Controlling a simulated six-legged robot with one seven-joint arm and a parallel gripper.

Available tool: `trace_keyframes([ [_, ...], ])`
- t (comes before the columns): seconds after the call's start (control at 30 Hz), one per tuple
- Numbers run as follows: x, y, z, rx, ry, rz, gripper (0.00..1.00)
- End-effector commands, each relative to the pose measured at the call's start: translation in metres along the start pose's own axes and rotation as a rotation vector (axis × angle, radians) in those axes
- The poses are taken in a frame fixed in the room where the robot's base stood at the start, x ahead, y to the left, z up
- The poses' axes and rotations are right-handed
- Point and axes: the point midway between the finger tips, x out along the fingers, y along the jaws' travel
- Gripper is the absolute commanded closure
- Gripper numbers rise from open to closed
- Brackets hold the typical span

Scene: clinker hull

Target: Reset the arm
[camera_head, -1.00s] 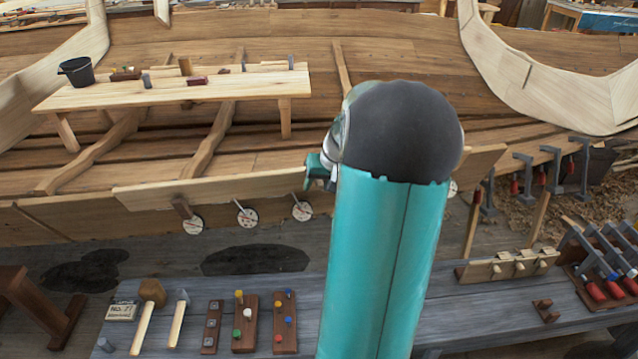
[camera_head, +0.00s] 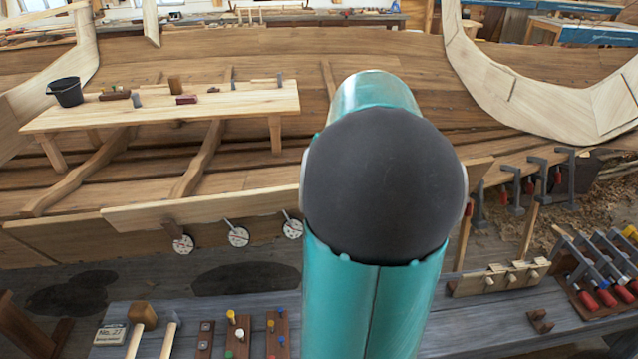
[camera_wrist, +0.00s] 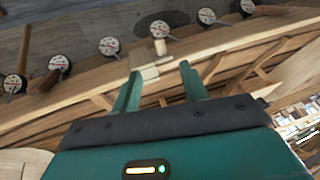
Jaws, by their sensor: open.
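My gripper (camera_wrist: 162,88) shows in the wrist view as two teal fingers held apart with nothing between them. Beyond the fingertips are the hull's plank edge (camera_wrist: 232,40) and a small pale wooden block (camera_wrist: 143,57). I cannot tell how far off they are. In the head view my teal arm stands upright in the middle, with its dark rounded joint toward the camera. The gripper itself is hidden behind the arm there.
A workbench (camera_head: 480,318) runs along the front with mallets (camera_head: 142,315), peg boards (camera_head: 238,333) and a rack of clamps (camera_head: 600,275). Round dial gauges (camera_head: 238,237) hang along the hull plank (camera_head: 200,202). A pale bench (camera_head: 200,108) with a black bucket (camera_head: 66,92) stands inside the hull.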

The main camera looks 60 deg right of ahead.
Motion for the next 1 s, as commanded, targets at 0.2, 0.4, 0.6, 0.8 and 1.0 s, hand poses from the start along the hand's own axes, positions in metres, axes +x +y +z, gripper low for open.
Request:
trace_keyframes([
  [0.2,-0.008,-0.001,0.000,-0.001,-0.002,-0.001,0.56],
  [0.4,-0.008,0.000,0.000,-0.001,-0.002,-0.001,0.56],
  [0.6,-0.008,0.000,0.000,-0.001,-0.002,-0.001,0.56],
  [0.8,-0.008,-0.002,0.001,-0.003,-0.002,-0.001,0.56],
  [1.0,-0.008,-0.052,0.011,-0.070,-0.019,0.011,0.56],
])
